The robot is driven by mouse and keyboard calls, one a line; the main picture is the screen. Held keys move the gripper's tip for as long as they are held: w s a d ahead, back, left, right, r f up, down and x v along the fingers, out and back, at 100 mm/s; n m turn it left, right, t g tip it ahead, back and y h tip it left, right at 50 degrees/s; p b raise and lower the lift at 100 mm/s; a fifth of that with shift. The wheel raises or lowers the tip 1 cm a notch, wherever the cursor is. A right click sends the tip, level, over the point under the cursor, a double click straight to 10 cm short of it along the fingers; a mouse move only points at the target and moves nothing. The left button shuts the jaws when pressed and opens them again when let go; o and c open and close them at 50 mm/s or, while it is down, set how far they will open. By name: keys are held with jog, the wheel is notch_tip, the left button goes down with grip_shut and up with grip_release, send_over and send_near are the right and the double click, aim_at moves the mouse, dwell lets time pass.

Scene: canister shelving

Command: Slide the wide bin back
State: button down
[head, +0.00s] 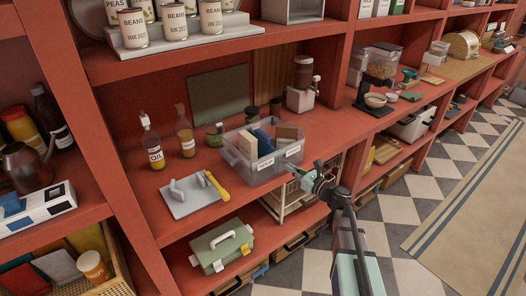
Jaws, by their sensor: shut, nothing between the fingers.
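The wide bin is a clear plastic bin (247,171) with white front labels, holding blue, white and brown packets. It stands on the middle red shelf (140,190), its front close to the shelf's front edge. My gripper (297,168) is at the bin's front right corner, reaching in from the lower right. It is shut with nothing in it. I cannot tell whether it touches the bin. The gripper hides a small part of the shelf edge.
A grey tray (180,208) with white and yellow items lies left of the bin. Two oil bottles (185,137) and small jars stand behind it at left. A dispenser (302,98) stands behind it at right. A green toolbox (220,252) sits on the shelf below.

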aim_at(275, 158)
jog(key=shift+b+x, duration=0.45)
jog(key=shift+x, duration=4.1)
jog(key=shift+s+d, duration=0.1)
jog(key=b+v, duration=0.1)
jog(key=v, duration=0.8)
jog(key=shift+s+d, duration=0.3)
